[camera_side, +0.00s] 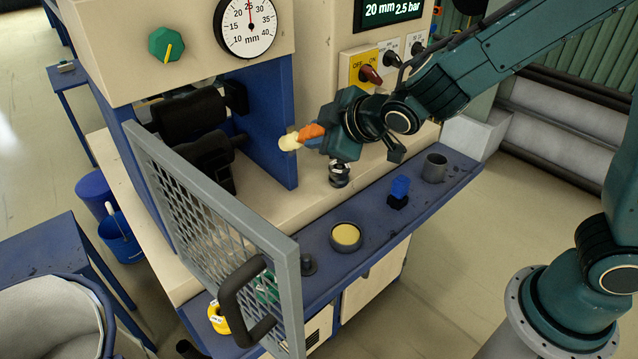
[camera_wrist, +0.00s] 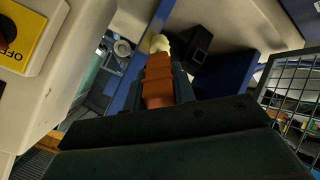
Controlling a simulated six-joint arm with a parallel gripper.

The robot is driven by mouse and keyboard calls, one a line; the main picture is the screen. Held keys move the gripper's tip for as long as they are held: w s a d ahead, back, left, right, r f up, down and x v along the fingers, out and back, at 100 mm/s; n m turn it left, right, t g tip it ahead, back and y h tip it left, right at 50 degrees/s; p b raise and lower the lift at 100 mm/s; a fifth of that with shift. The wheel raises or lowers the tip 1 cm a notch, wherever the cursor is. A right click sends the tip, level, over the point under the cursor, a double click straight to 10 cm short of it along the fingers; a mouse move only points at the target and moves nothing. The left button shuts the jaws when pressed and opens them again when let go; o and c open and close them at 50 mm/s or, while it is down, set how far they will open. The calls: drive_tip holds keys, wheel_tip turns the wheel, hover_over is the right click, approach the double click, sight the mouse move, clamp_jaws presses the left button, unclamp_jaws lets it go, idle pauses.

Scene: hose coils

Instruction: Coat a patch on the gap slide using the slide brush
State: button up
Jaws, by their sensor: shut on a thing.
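The slide brush (camera_side: 313,131) has an orange handle and a pale cream tip. My gripper (camera_side: 328,128) is shut on its handle, and the brush points left toward the machine opening. The cream tip (camera_side: 290,142) is in front of the blue panel at the opening's right edge; I cannot tell whether it touches. In the wrist view the brush (camera_wrist: 158,82) stands out between my jaws (camera_wrist: 163,98), tip away from me. Black blocks and rollers (camera_side: 190,118) sit in the opening. I cannot tell which part is the gap slide, and no coated patch is visible.
The mesh guard door (camera_side: 205,205) stands open on the left. The blue shelf below holds a tin of yellow paste (camera_side: 345,236), a blue-topped block (camera_side: 399,188) and a grey cup (camera_side: 434,167). A metal fitting (camera_side: 339,173) is just under my gripper.

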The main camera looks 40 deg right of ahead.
drive_tip(key=shift+r, duration=0.2)
drive_tip(key=shift+s+d+r, duration=0.1)
drive_tip(key=shift+r, duration=0.55)
drive_tip(key=shift+d, duration=2)
drive_tip(key=shift+r, duration=0.8)
drive_tip(key=shift+a, duration=0.15)
